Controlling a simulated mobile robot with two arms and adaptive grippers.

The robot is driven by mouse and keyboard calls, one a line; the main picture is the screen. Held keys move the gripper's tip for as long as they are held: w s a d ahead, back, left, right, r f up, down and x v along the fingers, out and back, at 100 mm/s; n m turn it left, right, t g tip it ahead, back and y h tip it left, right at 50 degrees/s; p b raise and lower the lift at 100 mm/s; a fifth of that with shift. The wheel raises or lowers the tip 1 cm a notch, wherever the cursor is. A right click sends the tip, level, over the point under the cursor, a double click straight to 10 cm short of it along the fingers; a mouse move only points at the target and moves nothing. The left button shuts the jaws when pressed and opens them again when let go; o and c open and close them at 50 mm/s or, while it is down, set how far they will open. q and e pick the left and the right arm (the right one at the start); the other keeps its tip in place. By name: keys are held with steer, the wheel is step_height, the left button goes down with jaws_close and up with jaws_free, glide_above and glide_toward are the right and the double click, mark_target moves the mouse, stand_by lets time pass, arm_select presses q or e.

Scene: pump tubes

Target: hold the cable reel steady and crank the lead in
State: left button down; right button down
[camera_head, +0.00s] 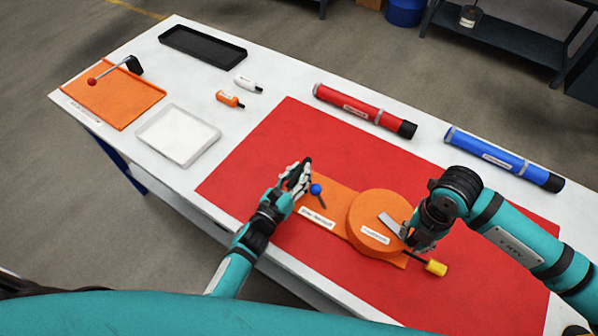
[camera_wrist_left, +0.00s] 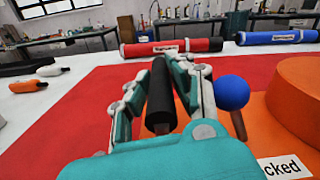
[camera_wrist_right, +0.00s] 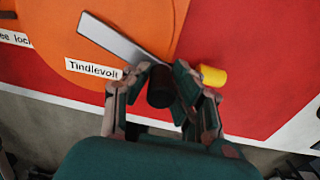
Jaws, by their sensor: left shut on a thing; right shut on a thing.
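The cable reel (camera_head: 378,217) is a round orange drum on an orange base plate (camera_head: 322,203), lying on a red mat. A grey crank arm (camera_wrist_right: 115,36) lies across its top, ending in a black knob (camera_wrist_right: 160,86). My right gripper (camera_head: 425,240) is shut on this knob. My left gripper (camera_head: 299,176) is shut on a black upright handle (camera_wrist_left: 160,95) at the plate's left end. A lever with a blue ball (camera_head: 316,189) stands right beside it, apart from the handle. The lead's yellow end (camera_head: 436,268) sticks out just past the reel on a short black cable.
Red (camera_head: 360,108) and blue (camera_head: 503,158) tubes lie beyond the reel. An orange tray (camera_head: 140,105) with a red-knobbed lever, a white tray (camera_head: 205,137), a black tray (camera_head: 230,52) and two small bottles stand at left. The mat (camera_head: 270,140) is clear behind the reel.

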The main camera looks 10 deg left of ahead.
steer(key=shift+s+a+f, duration=0.2)
steer(key=shift+s+f, duration=0.1)
steer(key=shift+s, duration=0.05)
steer(key=shift+s+a+m, duration=0.4)
steer(key=shift+m, duration=0.5)
steer(key=shift+a, duration=0.1)
steer(key=shift+r, duration=0.2)
steer(key=c, duration=0.7)
jaws_free()
steer(key=shift+w+r, duration=0.15)
steer(key=shift+w, duration=0.05)
steer(key=shift+r, duration=0.1)
steer(key=shift+r, duration=3.45)
